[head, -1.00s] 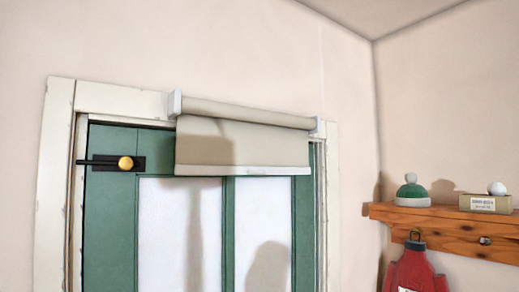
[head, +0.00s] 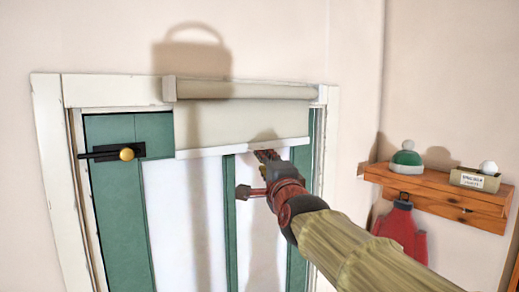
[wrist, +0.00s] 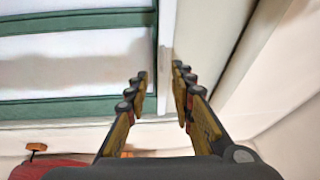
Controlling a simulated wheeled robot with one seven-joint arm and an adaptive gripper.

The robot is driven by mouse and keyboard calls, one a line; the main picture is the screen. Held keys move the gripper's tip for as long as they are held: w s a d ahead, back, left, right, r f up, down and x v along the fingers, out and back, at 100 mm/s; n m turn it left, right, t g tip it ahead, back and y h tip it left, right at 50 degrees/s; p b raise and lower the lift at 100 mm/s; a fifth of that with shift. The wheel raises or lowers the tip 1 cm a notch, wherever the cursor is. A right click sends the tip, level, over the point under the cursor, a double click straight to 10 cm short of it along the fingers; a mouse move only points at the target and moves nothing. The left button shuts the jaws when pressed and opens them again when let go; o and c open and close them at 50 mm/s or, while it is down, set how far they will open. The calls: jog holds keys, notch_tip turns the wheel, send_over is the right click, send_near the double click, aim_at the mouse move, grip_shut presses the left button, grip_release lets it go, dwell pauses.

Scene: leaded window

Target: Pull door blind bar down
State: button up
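The blind bar (head: 215,151) is a pale strip along the lower edge of the beige roller blind (head: 270,118), over the upper part of a green door (head: 127,205). My gripper (head: 264,155) is at the bar, right of its middle, and hides a short piece of it. In the wrist view, the bar (wrist: 167,40) runs as a pale upright strip towards the gap between my open fingers (wrist: 160,72), with the blind cloth (wrist: 212,35) to its right. I cannot tell whether either finger touches the bar.
A black door latch with a brass knob (head: 127,154) is at the left. A wooden shelf (head: 440,194) at the right holds a green hat (head: 406,158) and a small box (head: 474,179). A red garment (head: 402,230) hangs below it.

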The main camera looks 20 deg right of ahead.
jog(key=w+d+r+m+p, duration=0.1)
jog(key=w+p, duration=0.1)
jog(key=w, duration=0.5)
jog(key=shift+w+r, duration=0.2)
jog(key=shift+w, duration=0.15)
jog(key=shift+c, duration=0.6)
grip_shut()
